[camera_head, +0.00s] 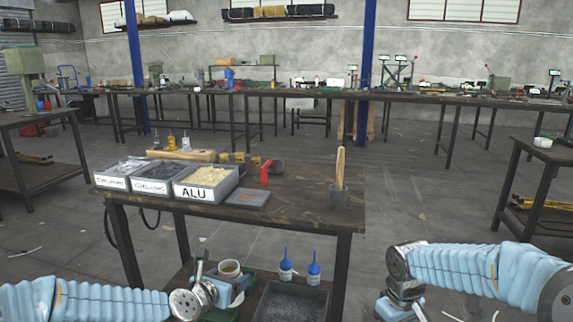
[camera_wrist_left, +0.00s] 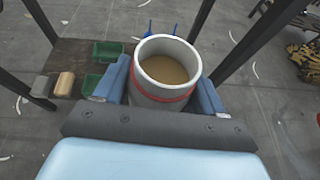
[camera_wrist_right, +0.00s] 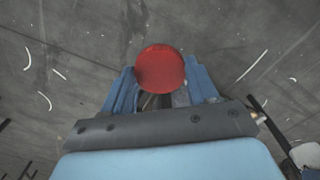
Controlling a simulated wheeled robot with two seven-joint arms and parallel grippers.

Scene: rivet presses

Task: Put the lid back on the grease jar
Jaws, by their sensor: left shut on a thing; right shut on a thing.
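The grease jar (camera_wrist_left: 165,92) is a pale grey cylinder with a red band and no lid on it. Its open top shows tan grease inside. My left gripper (camera_wrist_left: 164,88) is shut around its sides, and the jar stands roughly upright. In the head view, the jar (camera_head: 229,268) shows at the lower middle, in front of the table, with my left gripper (camera_head: 232,287). My right gripper (camera_wrist_right: 162,92) is shut on the red round lid (camera_wrist_right: 160,69), well to the right of the jar. The lid is hidden in the head view, where my right gripper is cut by the lower edge.
The wooden worktable (camera_head: 310,205) holds labelled bins (camera_head: 205,182), a grey plate (camera_head: 248,197), a red-handled thing (camera_head: 265,172) and a hammer (camera_head: 340,185). Blue-tipped bottles (camera_head: 286,270) and a dark tray (camera_head: 290,303) sit on its lower shelf.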

